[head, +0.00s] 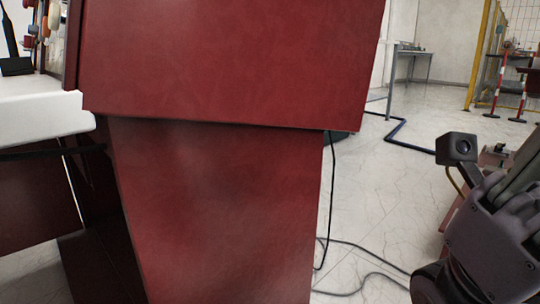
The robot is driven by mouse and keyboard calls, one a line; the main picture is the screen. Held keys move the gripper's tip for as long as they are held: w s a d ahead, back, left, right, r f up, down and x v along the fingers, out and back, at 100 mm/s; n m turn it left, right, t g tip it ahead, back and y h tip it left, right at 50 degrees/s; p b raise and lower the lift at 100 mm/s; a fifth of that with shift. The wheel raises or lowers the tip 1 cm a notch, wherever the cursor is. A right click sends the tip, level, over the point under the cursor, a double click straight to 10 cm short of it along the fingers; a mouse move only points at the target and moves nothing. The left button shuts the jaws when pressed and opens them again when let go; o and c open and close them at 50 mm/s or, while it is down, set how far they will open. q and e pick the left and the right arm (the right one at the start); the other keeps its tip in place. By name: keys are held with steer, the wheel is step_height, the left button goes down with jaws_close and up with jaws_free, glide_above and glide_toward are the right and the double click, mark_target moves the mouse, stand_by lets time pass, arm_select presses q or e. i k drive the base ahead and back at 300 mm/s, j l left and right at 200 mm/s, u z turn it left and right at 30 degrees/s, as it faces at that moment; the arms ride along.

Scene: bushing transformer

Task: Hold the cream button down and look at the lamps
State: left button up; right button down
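A large red cabinet or console (225,65) fills the middle of the head view, showing a broad plain side. Several small rounded knob-like parts (42,22) in red, orange and cream stick out at its upper left edge, seen edge-on. I cannot tell which of them is the cream button or a lamp, or whether any is lit. My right arm comes in at the lower right, and part of my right gripper (515,195) shows there, away from the cabinet; its fingertips are not clear. My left gripper is not in view.
A white ledge (45,118) juts out left of the cabinet, with a black stand-like object (15,62) on it. Black cables (345,270) lie on the pale floor at right. A table (412,55) and a yellow-framed mesh fence (482,55) with red-white posts stand behind.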

mark_target(53, 14)
steer(key=k+j, duration=0.3)
steer(key=k, duration=0.2)
steer(key=k+j, duration=0.35)
steer(key=k, duration=0.2)
